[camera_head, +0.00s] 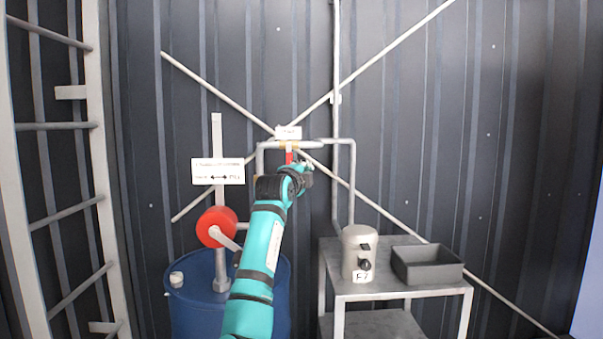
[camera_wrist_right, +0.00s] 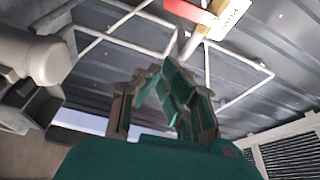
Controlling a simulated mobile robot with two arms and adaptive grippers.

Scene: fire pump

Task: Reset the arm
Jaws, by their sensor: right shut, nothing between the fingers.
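My right arm (camera_head: 262,250), teal, reaches up from the bottom middle in the head view. My right gripper (camera_head: 303,176) is at its far end, just below the pipework and close to a red handle (camera_head: 289,157). The arm and gripper partly cover that area. In the right wrist view the gripper (camera_wrist_right: 162,68) is shut and empty, its fingers angled together. The red handle (camera_wrist_right: 188,10) and a white label (camera_wrist_right: 232,16) show above the fingertips there, seemingly apart from them. My left gripper is out of view.
A blue barrel (camera_head: 185,310) with a red crank wheel (camera_head: 212,226) stands left of the arm. A metal table (camera_head: 400,291) on the right holds a grey canister (camera_head: 357,250) and a dark tray (camera_head: 428,276). A ladder (camera_head: 95,160) is at far left. Pipes cross the dark wall.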

